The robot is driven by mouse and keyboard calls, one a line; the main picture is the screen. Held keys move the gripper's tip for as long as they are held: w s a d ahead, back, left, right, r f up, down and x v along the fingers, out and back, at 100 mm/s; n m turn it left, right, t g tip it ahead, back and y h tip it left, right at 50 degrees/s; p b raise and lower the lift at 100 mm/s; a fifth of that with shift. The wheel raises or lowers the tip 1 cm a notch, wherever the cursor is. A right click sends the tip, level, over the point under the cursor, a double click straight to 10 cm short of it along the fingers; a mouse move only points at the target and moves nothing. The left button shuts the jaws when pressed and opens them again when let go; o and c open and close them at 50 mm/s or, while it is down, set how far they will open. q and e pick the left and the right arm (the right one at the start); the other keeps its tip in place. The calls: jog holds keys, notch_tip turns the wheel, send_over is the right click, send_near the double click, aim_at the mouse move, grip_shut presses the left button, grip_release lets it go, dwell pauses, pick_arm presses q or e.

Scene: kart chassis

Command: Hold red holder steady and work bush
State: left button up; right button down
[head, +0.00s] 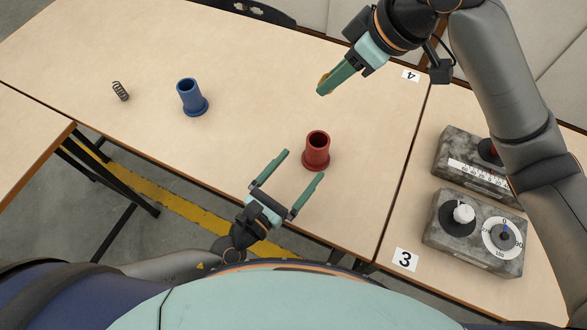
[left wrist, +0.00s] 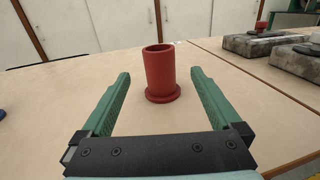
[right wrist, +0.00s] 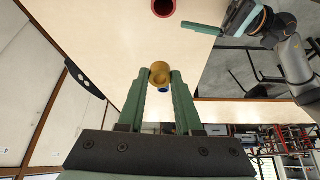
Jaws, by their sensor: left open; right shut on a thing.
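The red holder (head: 316,158), a flanged open-topped cylinder, stands upright on the table. My left gripper (head: 304,165) is open close to it on the near side. In the left wrist view the red holder (left wrist: 161,75) shows between and just beyond the spread fingers, with no contact visible. My right gripper (head: 322,90) is above and behind the red holder, shut on a gold-coloured ring-shaped bush. The bush (right wrist: 160,74) shows between its fingertips in the right wrist view; in the head view the fingers mostly hide it. The red holder's rim (right wrist: 163,8) shows at the top there.
A blue holder (head: 191,98) and a dark spring (head: 120,91) stand to the left on the table. Two grey blocks with dials, the rear (head: 465,170) and front (head: 470,240), sit on the table to the right. Table between blue and red holders is clear.

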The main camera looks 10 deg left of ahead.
aim_at(317, 150)
pick_arm(q)
jog(key=x, duration=1.1)
jog(key=shift+w, duration=0.2)
jog(key=shift+c, duration=0.2)
jog(key=c, duration=1.5)
pick_arm(e)
jog(key=shift+a+f, duration=0.15)
jog(key=shift+f, duration=0.25)
notch_tip(317, 150, down, 14)
jog(key=g+h, duration=0.1)
jog(key=h, duration=0.2)
jog(key=shift+w+a+g+h, duration=0.25)
jog(key=shift+a+g+h, duration=0.05)
jog(key=shift+a, duration=0.05)
